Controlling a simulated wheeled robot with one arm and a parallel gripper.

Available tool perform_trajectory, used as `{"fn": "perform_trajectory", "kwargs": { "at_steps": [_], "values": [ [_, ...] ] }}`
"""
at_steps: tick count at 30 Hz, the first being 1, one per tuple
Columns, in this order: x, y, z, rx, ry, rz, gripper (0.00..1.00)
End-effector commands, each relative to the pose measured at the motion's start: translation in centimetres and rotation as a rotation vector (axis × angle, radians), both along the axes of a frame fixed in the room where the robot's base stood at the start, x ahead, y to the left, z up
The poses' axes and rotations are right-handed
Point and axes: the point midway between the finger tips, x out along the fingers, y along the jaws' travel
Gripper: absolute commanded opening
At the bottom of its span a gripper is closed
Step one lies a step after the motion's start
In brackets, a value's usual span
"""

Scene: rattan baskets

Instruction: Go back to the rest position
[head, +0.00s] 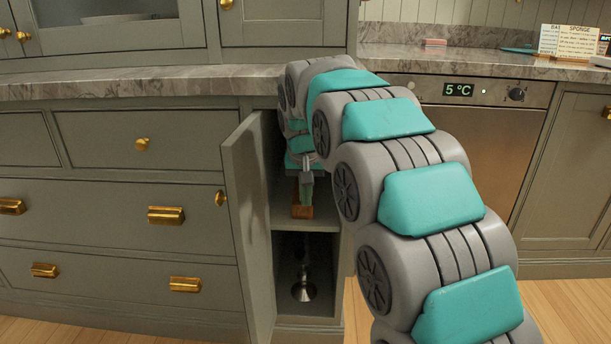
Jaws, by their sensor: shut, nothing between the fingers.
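My arm reaches from the lower right into an open narrow cabinet (308,322) under the counter. My gripper (305,186) is at the end of it, inside the cabinet's upper compartment, small and partly hidden by my arm. It looks shut, with nothing held. Just below it a small brown and green object (302,212) stands on the cabinet shelf (324,222). I cannot tell whether the gripper touches it.
The cabinet door (249,225) stands open just left of my arm. A metal object with a flared base (304,290) is in the lower compartment. Drawers (140,215) lie to the left. An appliance (490,130) reading 5 °C is at the right. The countertop (150,82) runs above.

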Motion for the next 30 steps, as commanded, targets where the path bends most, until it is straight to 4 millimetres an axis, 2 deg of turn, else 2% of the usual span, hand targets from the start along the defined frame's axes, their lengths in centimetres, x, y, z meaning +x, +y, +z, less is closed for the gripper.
{"fn": "perform_trajectory", "kwargs": {
  "at_steps": [1,5,9,15,24,30],
  "values": [
    [-1.0,-1.0,0.6,-0.002,0.007,-0.003,0.00],
    [-4.8,-3.9,0.8,-0.013,0.052,-0.004,0.00],
    [-10.0,-7.1,0.6,-0.022,0.110,-0.005,0.00],
    [-18.0,-10.8,-0.2,-0.028,0.192,-0.001,0.00],
    [-30.8,-14.6,-2.6,-0.015,0.315,0.010,0.00],
    [-38.6,-15.7,-4.8,0.000,0.387,0.022,0.00]
  ]
}}
